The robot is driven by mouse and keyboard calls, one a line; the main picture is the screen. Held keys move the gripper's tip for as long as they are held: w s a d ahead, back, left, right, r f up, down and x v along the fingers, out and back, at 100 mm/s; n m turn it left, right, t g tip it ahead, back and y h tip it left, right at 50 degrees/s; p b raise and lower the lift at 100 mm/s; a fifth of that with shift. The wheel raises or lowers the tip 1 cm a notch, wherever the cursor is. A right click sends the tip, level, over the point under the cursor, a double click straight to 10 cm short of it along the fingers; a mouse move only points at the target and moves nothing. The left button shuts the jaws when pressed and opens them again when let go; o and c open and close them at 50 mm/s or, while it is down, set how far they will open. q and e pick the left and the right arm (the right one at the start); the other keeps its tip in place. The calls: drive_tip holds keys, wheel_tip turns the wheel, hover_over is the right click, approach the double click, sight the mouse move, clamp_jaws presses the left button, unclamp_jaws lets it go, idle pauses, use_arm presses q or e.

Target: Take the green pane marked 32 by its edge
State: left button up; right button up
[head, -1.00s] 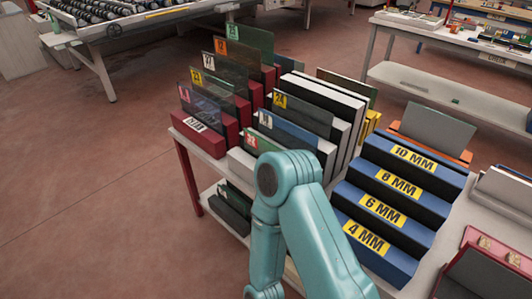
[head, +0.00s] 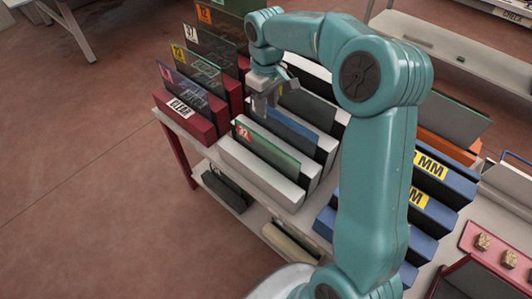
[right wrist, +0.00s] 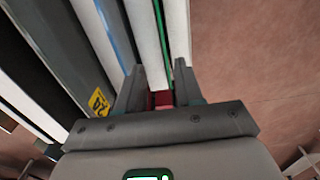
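The green pane (head: 268,148) stands on edge in the front white slotted rack, with a red tag (head: 243,132) that appears to read 32 at its upper left corner. In the right wrist view its thin green edge (right wrist: 161,35) runs down between my fingers, with a red patch between the tips. My right gripper (head: 262,108) points down over the tag end of the pane, and its fingers (right wrist: 158,92) are apart, one on each side of the edge line. I cannot tell whether they touch the pane. My left gripper is not in view.
A blue-edged pane (head: 290,128) stands close behind. Red blocks at the left hold dark panes, the front one (head: 190,88) tagged pink. Blue stepped blocks (head: 428,185) stand right of my arm. A red tray (head: 495,245) lies at the lower right.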

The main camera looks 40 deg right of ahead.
approach(266, 141)
drive_tip(key=shift+w+d+f, duration=0.25)
drive_tip(key=shift+w+f, duration=0.05)
drive_tip(key=shift+w, duration=0.1)
drive_tip(key=f, duration=0.3)
drive_tip(key=f+p, duration=0.1)
drive_tip(key=f, duration=0.2)
drive_tip(key=s+f, duration=0.1)
drive_tip(key=f, duration=0.2)
drive_tip(key=shift+a, duration=0.15)
drive_tip(key=shift+w+f, duration=0.35)
drive_tip(key=shift+f, duration=0.15)
drive_tip(key=shift+s+r, duration=0.1)
drive_tip(key=shift+s, duration=0.05)
drive_tip(key=shift+c, duration=0.6)
clamp_jaws()
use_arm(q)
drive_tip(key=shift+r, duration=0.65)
